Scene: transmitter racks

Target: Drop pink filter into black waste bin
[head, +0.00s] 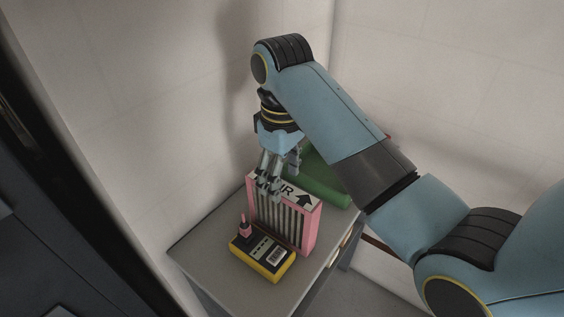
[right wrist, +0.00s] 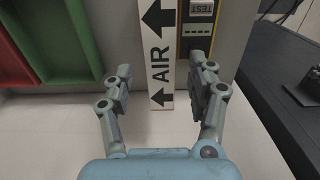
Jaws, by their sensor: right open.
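The pink filter (head: 309,232), a pleated panel in a pink frame, stands upright on the grey table. Its top edge bears a white label with "AIR" and black arrows; this label (right wrist: 159,50) runs between my right fingers in the right wrist view. My right gripper (head: 270,184) is open above the filter's top edge, pointing down, with its fingers on either side of the label (right wrist: 161,82). I cannot tell whether they touch it. My left gripper is not in view. I cannot make out a black waste bin in either view.
A yellow and black tester (head: 262,256) with a pink part on top lies close in front of the filter. A green tray (head: 326,181) is behind it; a red tray (right wrist: 14,50) shows in the wrist view. Walls stand close behind the grey table (head: 205,246).

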